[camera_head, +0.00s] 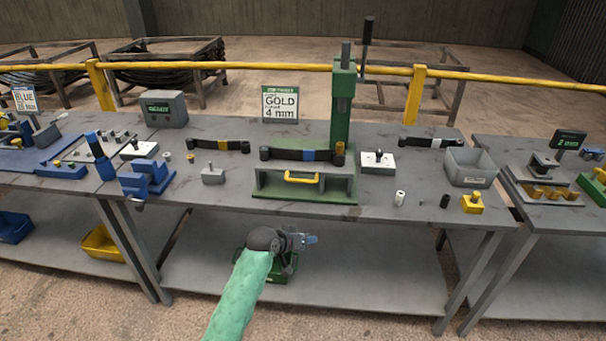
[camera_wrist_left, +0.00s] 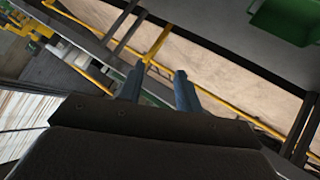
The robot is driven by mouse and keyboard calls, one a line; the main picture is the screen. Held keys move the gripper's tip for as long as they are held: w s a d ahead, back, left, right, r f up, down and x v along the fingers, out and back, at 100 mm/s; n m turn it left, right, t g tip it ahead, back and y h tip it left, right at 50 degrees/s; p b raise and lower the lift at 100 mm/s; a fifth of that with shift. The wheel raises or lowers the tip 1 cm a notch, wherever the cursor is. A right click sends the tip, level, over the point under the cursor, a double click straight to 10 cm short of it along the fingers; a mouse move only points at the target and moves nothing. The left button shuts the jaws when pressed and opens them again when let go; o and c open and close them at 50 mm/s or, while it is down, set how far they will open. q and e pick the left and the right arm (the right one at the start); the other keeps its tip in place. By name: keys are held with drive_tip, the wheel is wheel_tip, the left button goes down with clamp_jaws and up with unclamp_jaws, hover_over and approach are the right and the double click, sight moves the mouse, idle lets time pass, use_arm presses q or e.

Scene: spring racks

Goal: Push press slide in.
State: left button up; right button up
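The green press (camera_head: 343,105) stands at the back of the middle bench, with a dark lever at its top. Its low green base (camera_head: 330,197) carries a slide with a yellow handle (camera_head: 302,178) facing me. A dark leaf spring with a blue band (camera_head: 308,155) lies across the top of the slide. How far out the slide sits is hard to tell. My left gripper (camera_head: 312,240) is in front of and below the bench edge, apart from the handle. In the left wrist view its two fingers (camera_wrist_left: 160,75) are apart with nothing between them. My right gripper is not in view.
Beside the press are a grey block with a pin (camera_head: 378,162), a grey bin (camera_head: 470,167), a yellow block (camera_head: 472,203) and a blue fixture (camera_head: 146,178). A sign reads GOLD 4 mm (camera_head: 280,104). A yellow rail (camera_head: 240,66) runs behind. The bench's front edge lies above my gripper.

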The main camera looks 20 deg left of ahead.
use_arm(q)
drive_tip(key=w+a+r+n+t, duration=0.6)
drive_tip(key=w+r+n+t, duration=0.35)
drive_tip(key=r+n, duration=0.35)
drive_tip(key=shift+n, duration=0.6)
drive_tip(key=shift+w+d+f+p, duration=0.1)
drive_tip(key=shift+w+d+p, duration=0.2)
drive_tip(key=shift+w, duration=0.65)
drive_tip(key=shift+w+d+f+p, duration=0.15)
drive_tip(key=shift+w+p, duration=0.2)
drive_tip(key=shift+w, duration=0.6)
drive_tip(key=shift+w+d+f+p, duration=0.1)
drive_tip(key=shift+w+d+p, duration=0.2)
drive_tip(key=shift+w, duration=0.65)
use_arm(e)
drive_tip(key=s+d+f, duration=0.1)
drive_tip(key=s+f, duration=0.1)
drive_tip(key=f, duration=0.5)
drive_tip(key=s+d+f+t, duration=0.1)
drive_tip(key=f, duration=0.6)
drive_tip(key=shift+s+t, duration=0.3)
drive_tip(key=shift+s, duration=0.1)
use_arm(q)
drive_tip(key=shift+r, duration=0.1)
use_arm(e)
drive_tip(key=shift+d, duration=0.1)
use_arm(q)
clamp_jaws()
